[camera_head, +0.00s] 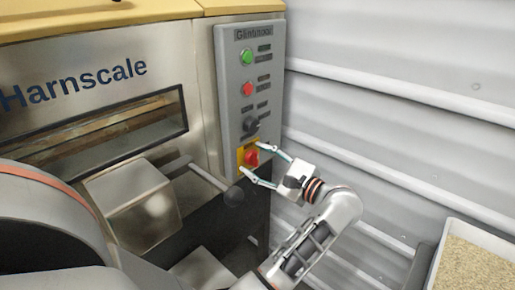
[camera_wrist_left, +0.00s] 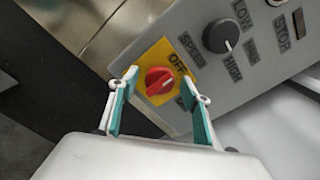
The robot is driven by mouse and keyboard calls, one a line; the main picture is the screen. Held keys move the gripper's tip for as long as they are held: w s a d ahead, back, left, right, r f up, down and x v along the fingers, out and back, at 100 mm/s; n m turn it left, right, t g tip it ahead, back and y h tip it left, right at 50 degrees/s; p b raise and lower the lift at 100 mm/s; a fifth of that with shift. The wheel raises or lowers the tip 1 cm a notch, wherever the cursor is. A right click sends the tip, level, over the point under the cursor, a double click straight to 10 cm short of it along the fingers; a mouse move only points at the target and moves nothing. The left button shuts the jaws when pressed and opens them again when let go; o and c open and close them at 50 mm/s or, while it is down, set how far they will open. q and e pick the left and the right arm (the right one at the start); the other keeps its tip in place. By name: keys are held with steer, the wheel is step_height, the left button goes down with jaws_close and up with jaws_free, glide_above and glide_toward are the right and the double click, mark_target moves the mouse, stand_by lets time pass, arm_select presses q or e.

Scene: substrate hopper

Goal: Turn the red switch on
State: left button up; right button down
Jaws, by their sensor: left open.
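The red switch (camera_head: 251,158) is a rotary knob on a yellow plate (camera_head: 241,153) at the bottom of the grey control panel. In the left wrist view the red switch (camera_wrist_left: 158,82) shows between my fingers, with OFF printed on the yellow plate (camera_wrist_left: 150,58); another label beside it is partly hidden by a finger. My left gripper (camera_head: 250,158) is open, its two fingertips on either side of the switch. In the left wrist view the gripper (camera_wrist_left: 160,80) frames the knob; I cannot tell whether the fingers touch it. My right gripper is not in view.
Above the switch, the panel (camera_head: 231,80) carries a black speed knob (camera_head: 251,124), a red button (camera_head: 247,89) and a green button (camera_head: 246,57). A lever with a dark ball (camera_head: 234,197) sticks out below left. A bin of grain (camera_head: 473,266) stands at lower right.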

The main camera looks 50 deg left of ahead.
arm_select(q)
steer(key=c, duration=1.1)
